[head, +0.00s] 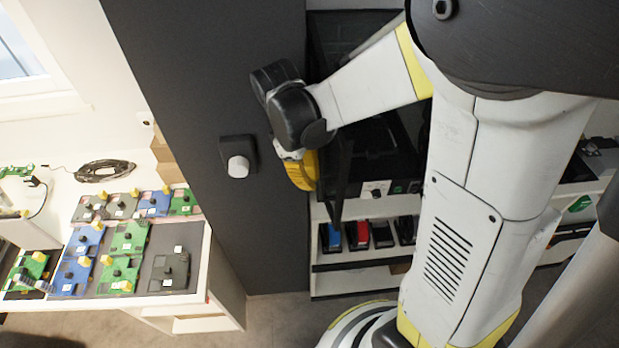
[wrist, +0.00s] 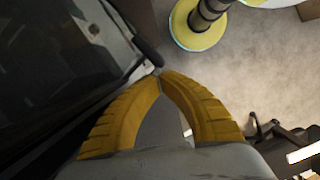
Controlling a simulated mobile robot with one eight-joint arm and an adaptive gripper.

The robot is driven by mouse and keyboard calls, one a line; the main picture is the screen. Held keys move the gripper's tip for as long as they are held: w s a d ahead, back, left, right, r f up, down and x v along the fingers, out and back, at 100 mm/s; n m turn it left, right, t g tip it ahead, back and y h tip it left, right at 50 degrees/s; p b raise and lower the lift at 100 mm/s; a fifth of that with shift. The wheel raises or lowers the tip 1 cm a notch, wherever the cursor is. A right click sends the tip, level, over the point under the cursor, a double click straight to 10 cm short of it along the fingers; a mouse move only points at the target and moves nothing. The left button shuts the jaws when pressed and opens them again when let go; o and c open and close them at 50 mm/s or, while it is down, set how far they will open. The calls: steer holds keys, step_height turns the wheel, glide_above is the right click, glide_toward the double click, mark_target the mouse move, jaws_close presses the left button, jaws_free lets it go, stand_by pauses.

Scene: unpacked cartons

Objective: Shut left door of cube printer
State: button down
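The cube printer (head: 385,155) is a black box on a white shelf unit, partly hidden behind my arm. Its left door (head: 339,180) is a dark, glassy panel standing open, swung out from the printer's left side. In the wrist view a dark glossy panel, seemingly this door (wrist: 60,70), fills the left side. My gripper (head: 301,178) has yellow fingers and is beside the door, on its left in the head view. In the wrist view the fingertips (wrist: 160,73) meet with nothing visible between them, close to a dark bar at the panel's edge. Contact cannot be told.
A dark grey wall (head: 200,70) with a white knob (head: 238,166) stands left of my gripper. A white table (head: 190,235) with several green, blue and grey units is farther left. Red, blue and black items stand on the shelf (head: 345,258) below the printer. Floor shows at the bottom.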

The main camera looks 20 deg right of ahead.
steer(key=shift+d, duration=0.1)
steer(key=shift+s+d+n, duration=0.25)
steer(key=shift+n, duration=0.05)
steer(key=shift+s+d+n, duration=0.15)
steer(key=shift+d+n, duration=0.05)
steer(key=shift+n, duration=0.1)
steer(key=shift+s+d+n, duration=0.4)
steer(key=shift+d+n, duration=0.2)
steer(key=w+d+n+t+b, duration=0.1)
steer(key=d+n+t+b, duration=0.1)
steer(key=d+n, duration=0.8)
steer(key=shift+w+d+n+t+h, duration=0.3)
steer(key=shift+w+d+n+t, duration=0.15)
steer(key=shift+d, duration=1.75)
